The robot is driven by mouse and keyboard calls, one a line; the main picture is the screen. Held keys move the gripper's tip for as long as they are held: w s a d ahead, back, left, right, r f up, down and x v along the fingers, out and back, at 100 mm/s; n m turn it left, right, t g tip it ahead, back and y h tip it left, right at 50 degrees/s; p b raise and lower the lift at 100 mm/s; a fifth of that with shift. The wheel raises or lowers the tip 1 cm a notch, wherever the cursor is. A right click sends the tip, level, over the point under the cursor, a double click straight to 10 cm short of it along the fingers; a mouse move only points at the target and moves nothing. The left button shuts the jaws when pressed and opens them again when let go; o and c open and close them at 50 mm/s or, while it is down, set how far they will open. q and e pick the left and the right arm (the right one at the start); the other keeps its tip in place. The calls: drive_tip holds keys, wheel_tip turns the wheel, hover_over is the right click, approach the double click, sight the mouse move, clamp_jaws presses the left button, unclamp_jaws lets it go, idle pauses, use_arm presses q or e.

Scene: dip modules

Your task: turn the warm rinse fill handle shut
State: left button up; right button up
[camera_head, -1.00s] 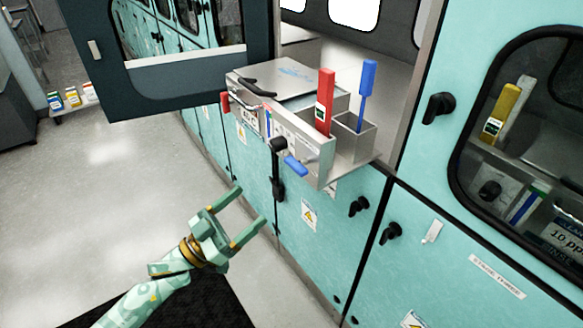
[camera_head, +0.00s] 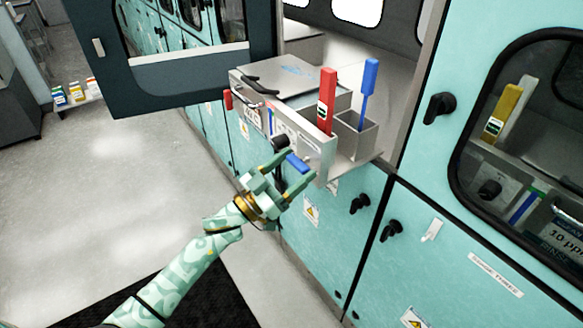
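A small blue handle (camera_head: 297,163) sticks out from the front of the metal bath unit (camera_head: 297,136). A red handle (camera_head: 228,99) is at the unit's left end. I cannot read which label says warm rinse fill. My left gripper (camera_head: 299,164) is at the blue handle, its fingers apart, one on each side of it in this view. I cannot tell whether either finger touches it. The gripper hides part of the black lever (camera_head: 280,145) beside the handle. My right gripper is not in view.
A red stick (camera_head: 326,100) and a blue stick (camera_head: 368,92) stand upright at the unit's right end, the blue one in a metal holder (camera_head: 355,138). An open dark window door (camera_head: 180,75) hangs at upper left. Black knobs (camera_head: 359,204) sit on the teal panels below.

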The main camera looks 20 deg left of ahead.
use_arm(q)
drive_tip(key=c, duration=0.6)
drive_tip(key=shift+m, duration=0.4)
drive_tip(key=m+g+h, duration=0.1)
drive_tip(key=m+g, duration=0.1)
drive_tip(key=m, duration=0.3)
drive_tip(key=m+g+h+b, duration=0.1)
drive_tip(key=m+g, duration=0.2)
drive_tip(key=m, duration=0.3)
drive_tip(key=m+g+h, duration=0.1)
drive_tip(key=m+g, duration=0.1)
drive_tip(key=m, duration=0.3)
drive_tip(key=shift+w+a+r+m, duration=0.15)
drive_tip(key=shift+a+r+m, duration=0.15)
drive_tip(key=shift+m, duration=0.1)
drive_tip(key=shift+m+g+y+p, duration=0.4)
drive_tip(key=shift+m+g, duration=0.5)
drive_tip(key=shift+m, duration=1.5)
drive_tip(key=shift+y, duration=0.3)
